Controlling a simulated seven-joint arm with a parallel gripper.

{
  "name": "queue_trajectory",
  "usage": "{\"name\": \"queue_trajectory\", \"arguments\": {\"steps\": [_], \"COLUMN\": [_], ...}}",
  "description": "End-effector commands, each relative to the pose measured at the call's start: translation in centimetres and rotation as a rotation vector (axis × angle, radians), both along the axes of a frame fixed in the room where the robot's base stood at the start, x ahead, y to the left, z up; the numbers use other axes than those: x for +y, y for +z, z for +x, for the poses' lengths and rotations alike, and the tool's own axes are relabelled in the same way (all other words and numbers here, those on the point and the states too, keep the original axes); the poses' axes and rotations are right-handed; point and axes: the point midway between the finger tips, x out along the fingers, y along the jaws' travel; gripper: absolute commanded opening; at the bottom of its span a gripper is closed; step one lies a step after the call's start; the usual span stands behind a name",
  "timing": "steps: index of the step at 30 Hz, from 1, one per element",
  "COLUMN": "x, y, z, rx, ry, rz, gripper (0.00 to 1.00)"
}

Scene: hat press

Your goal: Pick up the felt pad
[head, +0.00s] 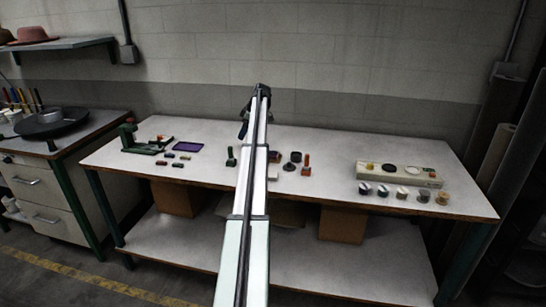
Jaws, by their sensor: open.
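I cannot tell for certain which item is the felt pad. A flat dark purple rectangle (187,147) lies towards the back left of the worktable, and a flat black disc (389,168) sits on a long pale block at the right. My gripper (243,130) is at the far end of my outstretched arm, near the back edge of the table and right of the purple rectangle. It is open, small in the picture and partly hidden by my arm, and appears apart from both items.
The worktable (330,185) holds a green press-like device (140,141) at left and several small blocks and stamps around the middle. Several small round containers stand in front of the long block (432,180). My arm hides a strip of the table. Cardboard boxes (342,224) are below.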

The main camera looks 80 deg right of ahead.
Motion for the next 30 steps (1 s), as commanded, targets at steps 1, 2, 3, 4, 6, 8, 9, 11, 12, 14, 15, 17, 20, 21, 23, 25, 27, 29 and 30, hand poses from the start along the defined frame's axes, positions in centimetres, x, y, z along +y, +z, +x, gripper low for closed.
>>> {"name": "queue_trajectory", "arguments": {"steps": [1,2,3,4,6,8,9,11,12,14,15,17,20,21,23,25,27,29,30], "x": [-1.1,-1.5,-2.0,-2.3,-2.8,-3.1,-3.3,-3.4,-3.5,-3.5,-3.5,-3.5,-3.5,-3.5,-3.4,-3.4,-3.5,-3.4,-3.5], "y": [0.3,0.5,0.7,0.8,1.1,1.3,1.4,1.5,1.6,1.6,1.5,1.2,0.4,-0.1,-0.9,-1.9,-3.1,-4.1,-4.7], "z": [-3.5,-5.2,-7.5,-9.0,-12.1,-14.3,-15.5,-16.8,-17.4,-17.9,-18.1,-18.1,-17.8,-17.6,-17.2,-16.8,-16.3,-15.9,-15.7], "rx": [0.007,0.011,0.016,0.020,0.027,0.032,0.034,0.037,0.038,0.039,0.040,0.040,0.040,0.040,0.040,0.040,0.040,0.040,0.040], "ry": [-0.022,-0.030,-0.043,-0.051,-0.068,-0.079,-0.086,-0.092,-0.095,-0.098,-0.100,-0.100,-0.099,-0.099,-0.099,-0.099,-0.099,-0.099,-0.099], "rz": [0.002,0.003,0.004,0.005,0.009,0.010,0.011,0.012,0.013,0.015,0.015,0.015,0.016,0.016,0.016,0.016,0.016,0.017,0.016], "gripper": [0.81,0.81,0.81,0.81,0.81,0.81,0.81,0.81,0.81,0.81,0.81,0.81,0.81,0.81,0.81,0.81,0.81,0.81,0.81]}}
